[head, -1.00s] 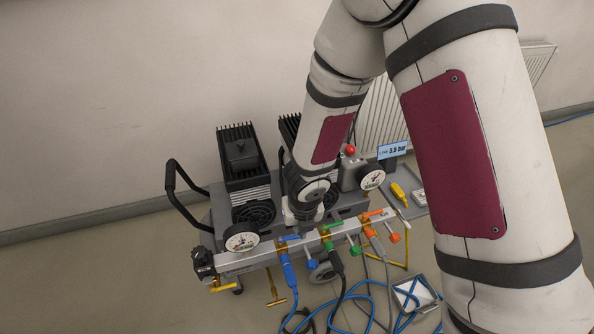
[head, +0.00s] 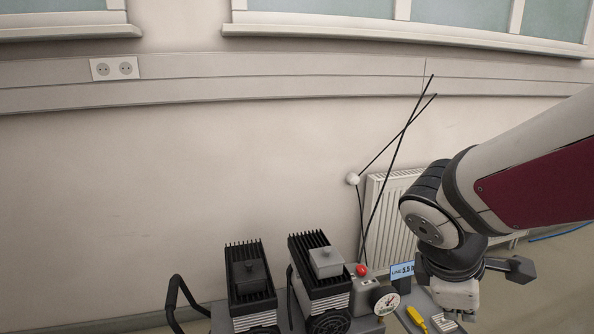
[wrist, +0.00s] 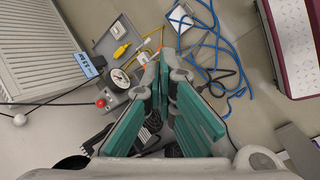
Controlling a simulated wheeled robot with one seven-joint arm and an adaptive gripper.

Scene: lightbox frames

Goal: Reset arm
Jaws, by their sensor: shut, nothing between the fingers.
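My gripper (wrist: 164,66) shows in the wrist view with its teal-padded fingers drawn together at the tips and nothing between them. In the head view my arm is folded at the right, and my gripper (head: 460,306) points down near the lower edge. It is to the right of the compressor cart and in front of the radiator. Its fingertips are too small there to tell apart clearly.
Two finned black compressor units (head: 250,280) and a gauge (head: 386,302) stand at the bottom of the head view. A radiator (head: 392,225) is by the wall. Blue hoses (wrist: 232,55), a yellow tool (wrist: 121,50) and a white tray (wrist: 181,18) lie below the gripper.

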